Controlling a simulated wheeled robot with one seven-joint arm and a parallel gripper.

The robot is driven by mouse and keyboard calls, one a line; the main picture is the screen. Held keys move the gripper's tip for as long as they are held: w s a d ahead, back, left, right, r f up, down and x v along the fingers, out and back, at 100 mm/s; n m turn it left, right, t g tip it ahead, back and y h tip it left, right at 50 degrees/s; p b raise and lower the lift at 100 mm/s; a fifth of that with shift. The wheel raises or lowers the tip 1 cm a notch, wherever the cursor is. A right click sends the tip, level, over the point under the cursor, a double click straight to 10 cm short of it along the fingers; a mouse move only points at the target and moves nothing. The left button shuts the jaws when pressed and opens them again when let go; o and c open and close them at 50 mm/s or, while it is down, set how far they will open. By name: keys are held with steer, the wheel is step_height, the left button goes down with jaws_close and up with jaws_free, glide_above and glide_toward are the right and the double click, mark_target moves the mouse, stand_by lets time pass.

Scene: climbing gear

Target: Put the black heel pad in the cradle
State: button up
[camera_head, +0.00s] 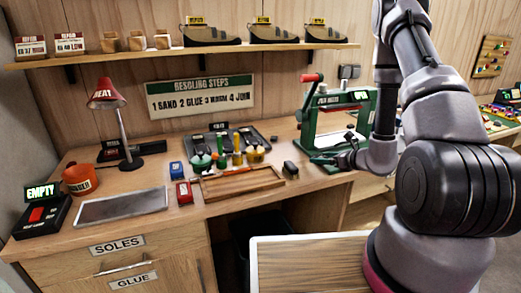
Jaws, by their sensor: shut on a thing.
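My gripper (342,160) reaches in from the right, low over the base of the green press (323,118) on the bench. It is shut on a small dark thing that looks like the black heel pad; the pad is too small and too dark against the fingers to make out its edges. The cradle does not show clearly; the press base, partly behind my gripper, may hold it. The press has a red-ended lever at its upper left and a lit sign on top.
A small black block (290,168) lies left of the press, beside a wooden tray (243,184). A dark tray with bottles, red and blue boxes, a red lamp (107,95) and a grey plate (122,206) stand farther left. Shoes line the shelf (200,52) above.

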steer(key=shift+w+a+f, duration=0.1)
steer(key=shift+a+f, duration=0.15)
steer(key=shift+f, duration=0.05)
glide_above(288, 155)
steer(key=shift+s+d, duration=0.25)
steer(key=shift+d, duration=0.05)
steer(key=shift+w+a+f, duration=0.15)
steer(key=shift+w+f, duration=0.05)
steer(key=shift+f, duration=0.65)
steer(key=shift+w+a+f, duration=0.15)
steer(key=shift+w+f, duration=0.05)
steer(key=shift+f, duration=0.65)
steer(key=shift+f, duration=0.15)
steer(key=o, duration=1.3)
